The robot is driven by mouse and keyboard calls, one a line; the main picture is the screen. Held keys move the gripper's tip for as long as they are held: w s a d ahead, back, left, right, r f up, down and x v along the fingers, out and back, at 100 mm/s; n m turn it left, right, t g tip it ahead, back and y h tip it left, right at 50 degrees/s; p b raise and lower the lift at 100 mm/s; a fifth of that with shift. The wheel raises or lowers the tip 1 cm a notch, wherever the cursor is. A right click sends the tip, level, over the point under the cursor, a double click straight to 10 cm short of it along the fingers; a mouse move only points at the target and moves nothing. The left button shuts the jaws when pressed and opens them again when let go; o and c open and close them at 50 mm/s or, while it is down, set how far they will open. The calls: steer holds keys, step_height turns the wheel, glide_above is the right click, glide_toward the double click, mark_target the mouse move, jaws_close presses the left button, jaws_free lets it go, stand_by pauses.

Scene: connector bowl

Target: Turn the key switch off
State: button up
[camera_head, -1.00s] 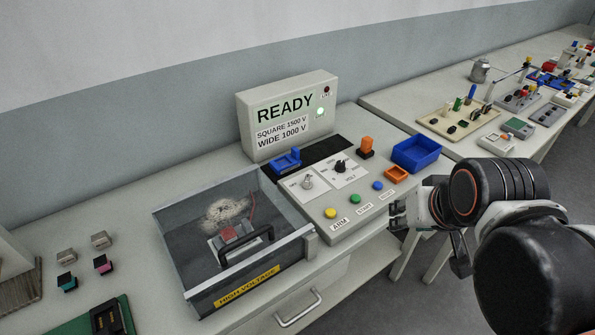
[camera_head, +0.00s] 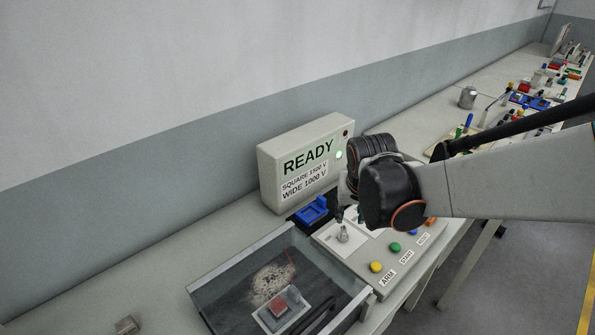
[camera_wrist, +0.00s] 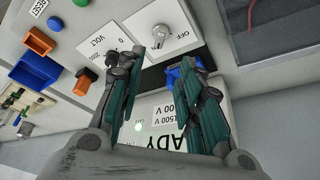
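The key switch is a silver knob (camera_head: 342,234) on a white plate at the left of the control panel (camera_head: 362,262). In the wrist view the key switch (camera_wrist: 160,34) stands near the top middle, beside the printed word OFF. My gripper (camera_head: 349,213) hangs over the panel just behind the key switch. In the wrist view my gripper (camera_wrist: 159,62) is open, its two fingers apart with nothing between them. The key switch appears just beyond the fingertips; I cannot tell the exact gap. The dark VOLT knob (camera_wrist: 112,60) lies by the left fingertip.
The tester box (camera_head: 306,160) reads READY with a green light lit. A blue fixture (camera_head: 312,210) sits behind the panel. Yellow (camera_head: 376,267) and green (camera_head: 395,247) buttons line its front. A clear-lidded test box (camera_head: 280,285) stands at the left. A blue bin (camera_wrist: 35,72) shows in the wrist view.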

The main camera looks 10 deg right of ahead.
mark_target(344, 230)
steer(key=b+x, duration=0.4)
steer(key=x, duration=0.9)
steer(key=shift+s+f+b, duration=0.1)
steer(key=shift+f+b, duration=0.1)
steer(key=shift+b, duration=0.1)
jaws_close()
